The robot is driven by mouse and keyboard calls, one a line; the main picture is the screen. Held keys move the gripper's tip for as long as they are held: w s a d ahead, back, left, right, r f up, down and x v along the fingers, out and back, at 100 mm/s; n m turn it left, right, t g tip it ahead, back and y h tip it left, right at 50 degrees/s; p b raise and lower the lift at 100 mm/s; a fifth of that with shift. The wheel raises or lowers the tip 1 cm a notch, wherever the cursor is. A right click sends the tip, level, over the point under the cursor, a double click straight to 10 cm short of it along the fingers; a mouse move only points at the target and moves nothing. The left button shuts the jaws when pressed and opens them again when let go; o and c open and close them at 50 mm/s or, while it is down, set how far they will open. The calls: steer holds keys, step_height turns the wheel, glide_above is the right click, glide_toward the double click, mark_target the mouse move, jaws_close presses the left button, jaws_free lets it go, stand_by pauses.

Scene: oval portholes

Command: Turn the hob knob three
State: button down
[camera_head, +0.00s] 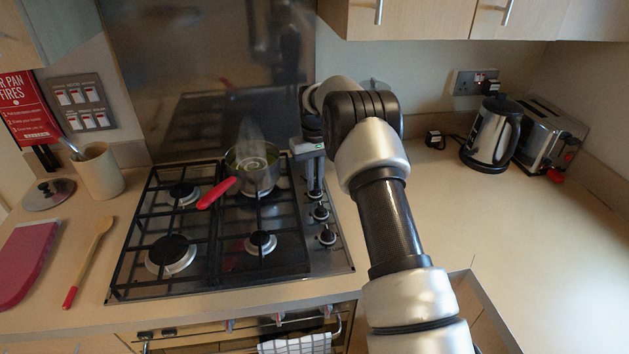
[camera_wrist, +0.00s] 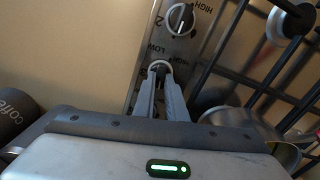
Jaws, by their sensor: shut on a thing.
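The hob's knobs sit in a row on the steel strip along its right side. Two knobs, a nearer one (camera_head: 327,236) and one behind it (camera_head: 320,212), show clear of my gripper (camera_head: 315,190) in the head view. In the wrist view my gripper (camera_wrist: 161,80) points at the strip, its fingers shut on a hob knob (camera_wrist: 160,67) that they mostly hide. Beyond it, a free knob (camera_wrist: 181,20) with a pale pointer shows next to "HIGH" and "LOW" marks and a "2".
A steel pan (camera_head: 253,158) with a red handle stands on the back right burner, close to my gripper. A kettle (camera_head: 491,135) and toaster (camera_head: 550,135) stand at the right. A spoon (camera_head: 88,262) and red board (camera_head: 25,262) lie left. The right counter is mostly clear.

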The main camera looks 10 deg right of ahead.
steer(key=shift+m, duration=1.1)
steer(key=c, duration=1.8)
jaws_free()
steer(key=shift+r, duration=0.15)
step_height(320, 180, up, 17)
steer(key=p, duration=0.1)
